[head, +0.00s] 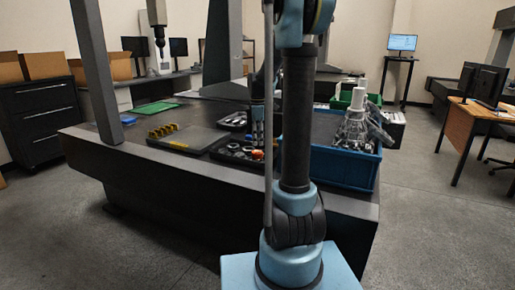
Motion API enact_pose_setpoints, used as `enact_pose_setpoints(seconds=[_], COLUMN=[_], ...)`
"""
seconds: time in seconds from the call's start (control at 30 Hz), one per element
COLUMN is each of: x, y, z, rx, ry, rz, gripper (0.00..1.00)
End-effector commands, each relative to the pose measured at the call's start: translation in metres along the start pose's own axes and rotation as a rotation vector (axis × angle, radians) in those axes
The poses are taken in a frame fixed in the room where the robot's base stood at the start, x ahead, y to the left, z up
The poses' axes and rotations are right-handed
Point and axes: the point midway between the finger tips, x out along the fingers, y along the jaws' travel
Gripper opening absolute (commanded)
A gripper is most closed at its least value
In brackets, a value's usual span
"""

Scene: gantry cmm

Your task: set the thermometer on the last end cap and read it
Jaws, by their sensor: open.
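My gripper (257,142) points down just above a black tray (222,156) near the front edge of the dark table. It is open, small in the view and partly covered by my own arm. The tray holds small orange, red and white items (256,154) beside and below the fingertips. I cannot make out a thermometer among them. Several yellow pieces (163,130) stand in a row on a flat dark plate (187,138) left of the gripper. I cannot tell which things are the end caps.
A blue crate (345,167) with clear and metallic items stands right of my arm. A second black tray (233,121) lies behind the first. A green mat (155,108) lies at the left. A slanted grey gantry post (95,70) rises at the table's left; a probe hangs behind.

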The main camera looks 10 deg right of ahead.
Motion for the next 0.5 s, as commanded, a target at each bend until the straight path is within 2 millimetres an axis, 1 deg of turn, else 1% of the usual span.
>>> enact_pose_setpoints(seconds=[0.03,0.2,0.33,0.5], x=[-0.009,-0.034,-0.047,-0.055], y=[0.000,0.000,0.000,-0.003], z=[0.000,0.000,0.000,0.000], rx=[0.000,0.000,0.000,0.007], ry=[0.000,0.000,0.000,0.000], rz=[0.000,0.000,0.000,0.001], gripper=[0.64,0.64,0.64,0.64])
